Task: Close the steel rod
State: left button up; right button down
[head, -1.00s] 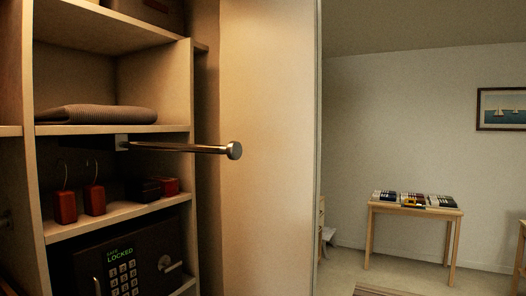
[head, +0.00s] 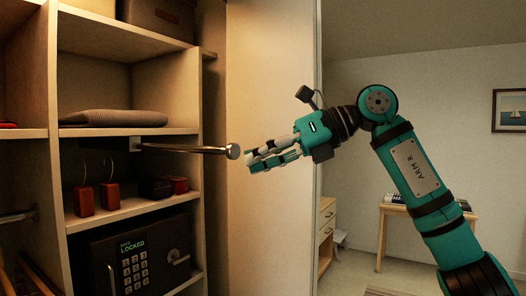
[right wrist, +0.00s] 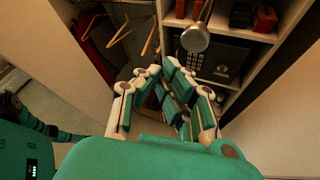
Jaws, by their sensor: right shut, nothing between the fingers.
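The steel rod (head: 190,149) sticks out from under a shelf of the cabinet, extended toward the room, with a round knob at its free end. My right gripper (head: 251,161) is shut and empty. In the head view its fingertips are just right of the knob and slightly lower; I cannot tell whether they touch it. In the right wrist view the knob of the rod (right wrist: 195,39) shows ahead of the fingers of the right gripper (right wrist: 174,78), with nothing held between them. My left gripper is not in view.
A tall pale panel (head: 270,90) stands behind the gripper. Hangers (right wrist: 122,27) hang beside the shelves. A small table (head: 395,209) stands far right.

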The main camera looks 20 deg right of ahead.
jog(key=s+d+r+t+h, duration=0.3)
jog(key=s+d+r+h, duration=0.2)
jog(key=s+d+r, duration=0.15)
jog(key=r+p+x, duration=0.1)
jog(key=p+x, duration=0.2)
jog(key=x, duration=1)
jog(key=shift+w+a+r+p, duration=0.2)
jog(key=shift+w+a+p, duration=0.2)
jog(key=shift+w, duration=0.1)
